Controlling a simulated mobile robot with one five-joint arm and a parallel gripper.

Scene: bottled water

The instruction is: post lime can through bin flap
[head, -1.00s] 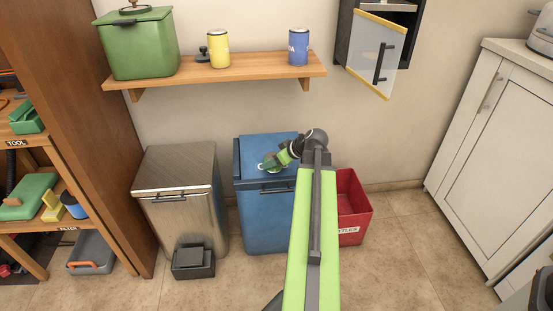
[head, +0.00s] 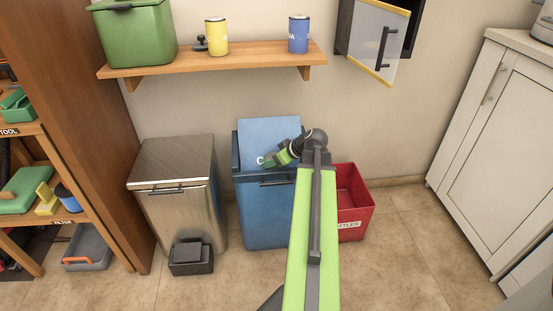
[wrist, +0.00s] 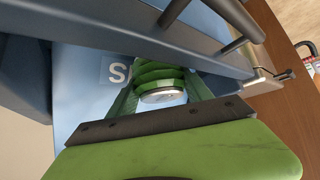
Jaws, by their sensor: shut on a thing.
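The blue bin (head: 266,220) stands on the floor against the wall. Its pale blue flap (head: 268,132) is tilted up above the dark blue rim; it also shows in the wrist view (wrist: 85,85), with part of a white label. My gripper (head: 268,160) is at the bin top, in front of the flap. In the wrist view my gripper is shut on the lime can (wrist: 162,84), a green ribbed can whose silver end faces the camera. The can's far end is hidden, and whether it touches the flap cannot be told.
A steel pedal bin (head: 180,205) stands left of the blue bin. A red open crate (head: 352,200) stands to the right, partly behind my arm. A wooden shelf (head: 255,58) with a yellow can (head: 217,36) and a blue can (head: 298,34) hangs above.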

